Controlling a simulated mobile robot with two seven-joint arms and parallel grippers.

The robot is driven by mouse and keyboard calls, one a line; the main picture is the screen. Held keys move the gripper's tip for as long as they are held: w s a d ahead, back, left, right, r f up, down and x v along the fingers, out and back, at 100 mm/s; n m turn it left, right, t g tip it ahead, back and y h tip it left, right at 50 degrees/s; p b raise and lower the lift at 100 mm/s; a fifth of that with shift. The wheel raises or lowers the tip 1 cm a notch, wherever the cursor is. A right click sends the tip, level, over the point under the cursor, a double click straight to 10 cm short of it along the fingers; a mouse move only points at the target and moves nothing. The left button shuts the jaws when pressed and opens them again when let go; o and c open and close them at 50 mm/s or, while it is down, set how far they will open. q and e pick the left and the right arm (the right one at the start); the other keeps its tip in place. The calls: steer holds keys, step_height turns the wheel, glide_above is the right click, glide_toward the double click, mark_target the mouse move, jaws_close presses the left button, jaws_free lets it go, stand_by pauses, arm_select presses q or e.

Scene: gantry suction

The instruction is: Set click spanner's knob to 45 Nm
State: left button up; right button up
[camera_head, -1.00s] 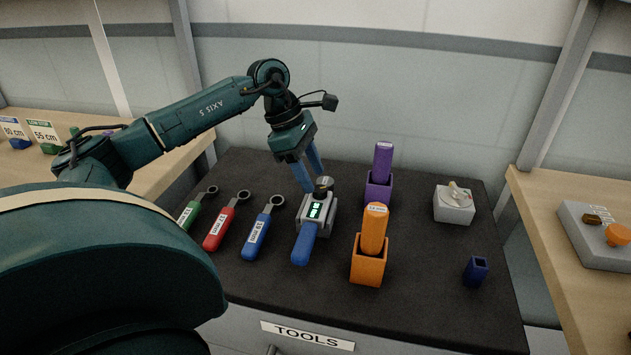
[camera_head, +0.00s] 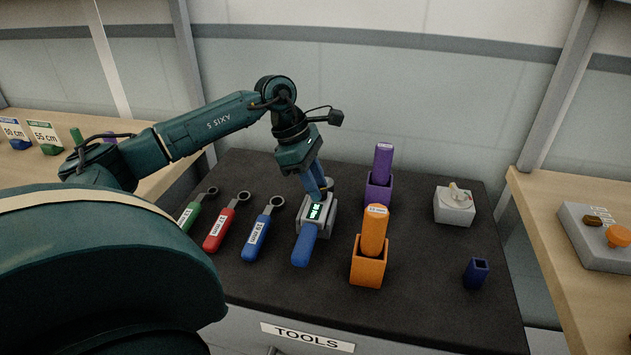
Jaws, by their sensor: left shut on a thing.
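The click spanner (camera_head: 304,244) lies in a grey cradle on the black mat, its blue handle toward me. A small display (camera_head: 315,211) glows green on it; its digits are too small to read surely. The knob (camera_head: 327,184) is at the far end, mostly hidden behind the gripper fingers. My left gripper (camera_head: 320,190) points down with its blue fingers at the knob and is shut on it. My right gripper is not in view.
Green, red and blue ring spanners (camera_head: 258,236) lie left of the cradle. An orange holder (camera_head: 368,265) and a purple holder (camera_head: 378,190) stand right of it, each with a handled tool. A white box (camera_head: 454,206) and a dark blue holder (camera_head: 476,271) are farther right.

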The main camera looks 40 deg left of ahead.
arm_select(q)
steer(key=shift+c, duration=0.9)
